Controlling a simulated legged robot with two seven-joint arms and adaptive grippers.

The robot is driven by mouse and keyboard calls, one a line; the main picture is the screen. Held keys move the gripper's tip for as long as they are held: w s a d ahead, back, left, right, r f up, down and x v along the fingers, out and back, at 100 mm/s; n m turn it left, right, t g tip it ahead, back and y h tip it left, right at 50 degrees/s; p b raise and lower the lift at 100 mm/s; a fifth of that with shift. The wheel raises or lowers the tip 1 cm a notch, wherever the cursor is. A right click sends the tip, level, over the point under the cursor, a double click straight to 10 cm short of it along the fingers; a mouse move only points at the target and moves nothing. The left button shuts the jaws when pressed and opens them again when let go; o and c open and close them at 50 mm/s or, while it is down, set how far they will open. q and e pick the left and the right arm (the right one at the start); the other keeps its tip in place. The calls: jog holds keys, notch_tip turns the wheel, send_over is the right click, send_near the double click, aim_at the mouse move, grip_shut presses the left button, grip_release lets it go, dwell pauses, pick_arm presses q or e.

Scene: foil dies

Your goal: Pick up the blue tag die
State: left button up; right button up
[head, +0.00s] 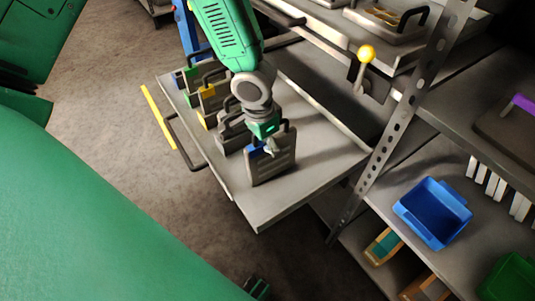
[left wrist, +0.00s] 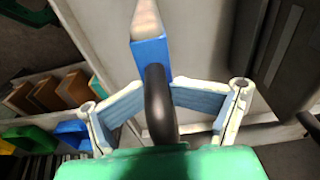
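The blue tag die (head: 272,168) is a grey upright plate at the front end of the pull-out shelf. Its blue tag (head: 254,152) shows beside my left gripper (head: 268,146), which reaches down onto its top. In the left wrist view, the die's dark handle (left wrist: 158,110) passes between the two fingers of the left gripper (left wrist: 157,92), with the blue tag (left wrist: 150,52) just beyond. The finger pads reach the handle from both sides, so the gripper looks shut on it. The plate seems to stand at the shelf surface; any small gap is hidden. My right gripper is not seen.
Other grey dies stand close behind in a row, one with a yellow tag (head: 208,91). The pull-out shelf (head: 322,165) is bare to the right. A blue bin (head: 433,213) sits lower.

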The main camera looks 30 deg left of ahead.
pick_arm(q)
jog(key=shift+w+d+r, duration=0.25)
jog(key=shift+w, duration=0.1)
jog(key=c, duration=0.6)
jog(key=shift+s+d+r, duration=0.1)
jog(key=shift+d+r, duration=0.05)
jog(key=shift+r, duration=0.1)
grip_shut()
jog(key=shift+s+d+r+t, duration=0.2)
jog(key=shift+t, duration=0.1)
jog(key=shift+a+f, duration=0.1)
jog(key=shift+f, duration=0.05)
jog(key=shift+a, duration=0.2)
jog(key=shift+w, duration=0.1)
